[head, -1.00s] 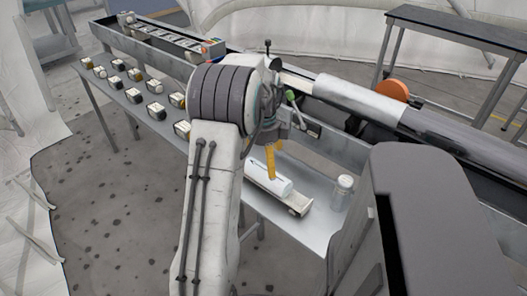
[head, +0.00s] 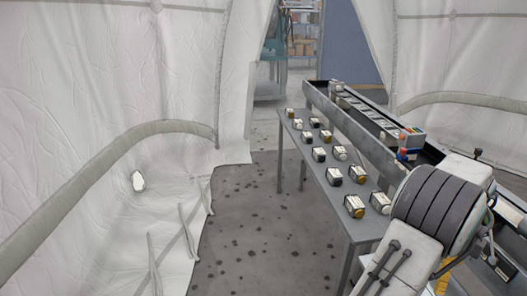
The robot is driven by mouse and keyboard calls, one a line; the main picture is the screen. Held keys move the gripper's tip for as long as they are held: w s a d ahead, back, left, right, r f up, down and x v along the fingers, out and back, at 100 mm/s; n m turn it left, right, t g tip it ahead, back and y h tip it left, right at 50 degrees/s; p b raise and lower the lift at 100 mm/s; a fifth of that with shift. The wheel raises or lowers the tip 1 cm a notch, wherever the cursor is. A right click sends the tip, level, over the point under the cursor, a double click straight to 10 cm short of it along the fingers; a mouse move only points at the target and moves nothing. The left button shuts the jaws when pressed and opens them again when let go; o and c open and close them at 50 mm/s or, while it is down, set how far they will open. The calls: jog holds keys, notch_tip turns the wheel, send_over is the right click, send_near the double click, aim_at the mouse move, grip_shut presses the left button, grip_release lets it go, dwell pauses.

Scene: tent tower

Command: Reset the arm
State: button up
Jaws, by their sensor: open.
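My arm is at the lower right of the head view, bent, with its thick dark-banded joint above the near end of the grey table (head: 361,228). Only a small yellow part of my gripper (head: 444,270) shows, low behind the arm. It is open, and the arm and the picture edge hide most of it. I see nothing held in the part that shows.
Several small white blocks with yellow or black ends (head: 354,206) stand in rows on the table. A long metal rail (head: 355,135) runs along its far side. White tent walls (head: 110,90) enclose the left. The spotted grey floor (head: 260,230) left of the table is clear.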

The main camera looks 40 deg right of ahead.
jog(key=n, duration=0.7)
jog(key=shift+d, duration=0.4)
jog(key=shift+a+f+n, duration=0.15)
jog(key=shift+f+n, duration=0.1)
jog(key=shift+n, duration=0.95)
jog(key=w+a+f+n+y, duration=0.15)
jog(key=a+f+n, duration=0.25)
jog(key=a+n, duration=0.7)
jog(key=w+a+r+n+t+p, duration=0.1)
jog(key=w+a+r+n+p, duration=0.3)
jog(key=a, duration=0.7)
jog(key=w+a+r+n+t+h+p, duration=0.1)
jog(key=w+a+r+n+p, duration=0.3)
jog(key=w+a+r+n, duration=0.4)
jog(key=w+a+r+n+t+p, duration=0.1)
jog(key=w+a+r+n+p, duration=0.3)
jog(key=a+r+n, duration=0.6)
jog(key=shift+w+a, duration=1.1)
jog(key=shift+a, duration=1.45)
